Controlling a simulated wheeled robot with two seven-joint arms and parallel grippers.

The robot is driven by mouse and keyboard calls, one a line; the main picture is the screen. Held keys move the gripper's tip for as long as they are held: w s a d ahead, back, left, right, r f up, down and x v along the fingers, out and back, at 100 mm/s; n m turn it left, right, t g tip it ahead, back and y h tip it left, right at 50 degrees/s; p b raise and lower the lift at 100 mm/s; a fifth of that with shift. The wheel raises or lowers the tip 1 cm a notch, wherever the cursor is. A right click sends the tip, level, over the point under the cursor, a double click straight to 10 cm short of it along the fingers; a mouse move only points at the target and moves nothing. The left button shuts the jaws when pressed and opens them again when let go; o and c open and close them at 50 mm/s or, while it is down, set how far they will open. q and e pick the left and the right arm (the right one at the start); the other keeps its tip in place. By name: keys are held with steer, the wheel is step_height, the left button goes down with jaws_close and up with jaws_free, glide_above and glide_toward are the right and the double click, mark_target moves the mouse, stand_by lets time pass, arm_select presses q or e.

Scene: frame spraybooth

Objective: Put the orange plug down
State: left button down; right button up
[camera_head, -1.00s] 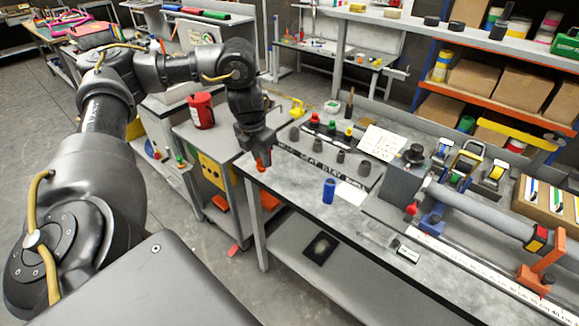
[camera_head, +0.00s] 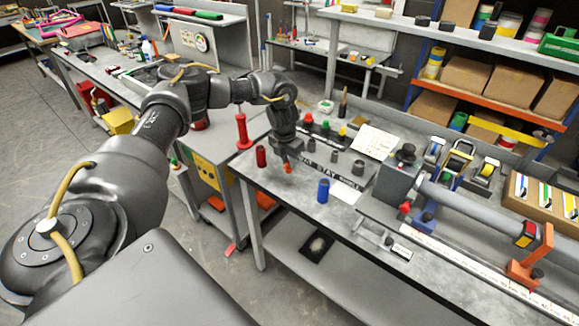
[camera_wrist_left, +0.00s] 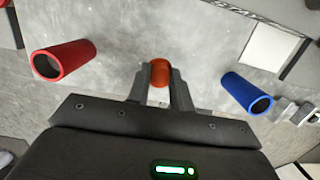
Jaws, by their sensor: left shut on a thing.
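My left gripper (camera_head: 285,158) points down over the grey workbench (camera_head: 285,198), near its left front part. It is shut on the orange plug (camera_head: 287,168). In the left wrist view, the plug (camera_wrist_left: 160,68) sits between the two dark fingertips (camera_wrist_left: 160,82), with the grey bench top below. I cannot tell whether the plug touches the bench. A red tube (camera_head: 261,156) stands to its left and a blue tube (camera_head: 323,190) to its right. The left wrist view also shows the red tube (camera_wrist_left: 63,60) and the blue tube (camera_wrist_left: 247,92). My right gripper is not in view.
Behind the gripper is a dark lettered rack (camera_head: 335,165) with grey, red, green and yellow pieces. A white sheet (camera_head: 346,192) lies beside the blue tube. A grey clamp rig (camera_head: 400,185) stands at right. Bare bench lies between the red and blue tubes.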

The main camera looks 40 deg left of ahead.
mark_target(288, 162)
arm_select(q)
step_height(288, 162, down, 3)
steer(key=shift+p, duration=0.35)
steer(key=shift+w+f, duration=0.1)
steer(key=shift+f, duration=0.05)
steer(key=shift+f, duration=0.15)
steer(key=c, duration=1.3)
jaws_free()
steer(key=shift+o, duration=0.2)
